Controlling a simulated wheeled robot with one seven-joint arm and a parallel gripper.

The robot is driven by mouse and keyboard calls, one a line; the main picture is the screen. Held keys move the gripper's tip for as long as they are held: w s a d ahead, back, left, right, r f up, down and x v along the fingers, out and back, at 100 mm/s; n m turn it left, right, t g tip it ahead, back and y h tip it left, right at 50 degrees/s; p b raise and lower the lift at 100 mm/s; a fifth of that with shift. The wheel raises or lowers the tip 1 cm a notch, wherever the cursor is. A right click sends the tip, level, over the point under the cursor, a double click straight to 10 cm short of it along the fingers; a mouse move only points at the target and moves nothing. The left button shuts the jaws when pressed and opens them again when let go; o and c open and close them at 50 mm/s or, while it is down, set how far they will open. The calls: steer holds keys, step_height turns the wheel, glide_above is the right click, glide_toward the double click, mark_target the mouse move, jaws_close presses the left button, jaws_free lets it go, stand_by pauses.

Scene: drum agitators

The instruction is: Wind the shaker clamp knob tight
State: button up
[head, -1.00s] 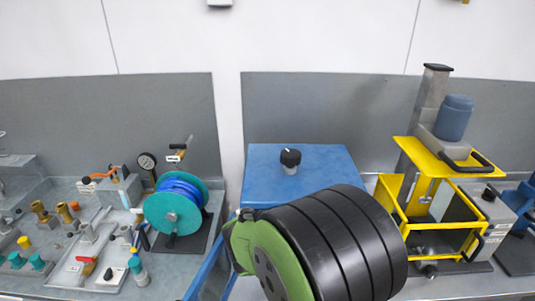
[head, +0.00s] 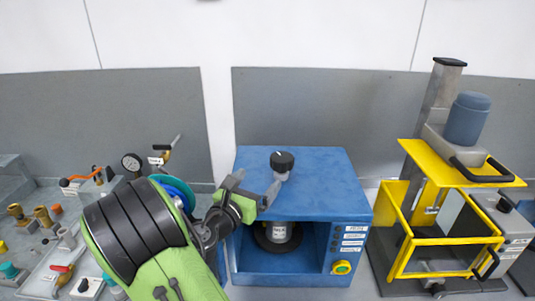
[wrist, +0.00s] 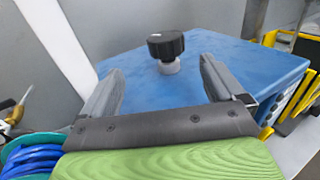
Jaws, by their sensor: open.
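The clamp knob (head: 282,161) is black and round, on a short grey stem above the shaker's top. My gripper (head: 258,186) is open and empty, just left of the knob in the head view. In the wrist view, the knob (wrist: 166,45) shows beyond and between the two spread fingers (wrist: 160,85). The fingers do not touch it there. The can's top is hidden by the shaker's roof.
A yellow-framed machine (head: 440,225) with a blue motor stands to the right. A yellow-green button (head: 341,267) is on the shaker's front right. Valves and a gauge (head: 132,162) are on the left bench, with a blue hose reel (wrist: 35,160) beside my gripper in the wrist view.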

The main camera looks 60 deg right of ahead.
mark_target(284, 154)
steer(key=d, duration=0.1)
steer(key=s+d, duration=0.1)
steer(key=d, duration=0.2)
steer(key=shift+s+r+p, duration=0.35)
steer(key=shift+p, duration=0.05)
steer(key=d+p, duration=0.1)
steer(key=d, duration=0.5)
steer(key=d+p, duration=0.1)
steer(key=d, duration=0.2)
steer(key=shift+w+d+f+p, duration=0.1)
steer(key=shift+w+d+p, duration=0.2)
steer(key=shift+w+p, duration=0.1)
steer(key=shift+d+f, duration=0.1)
steer(key=shift+d, duration=0.5)
steer(key=shift+w, duration=0.15)
steer(key=shift+a, duration=0.1)
steer(key=c, duration=1)
steer(key=shift+o, duration=0.2)
steer(key=shift+m+g+p, duration=0.3)
steer(key=shift+m+g, duration=0.1)
steer(key=shift+g, duration=0.3)
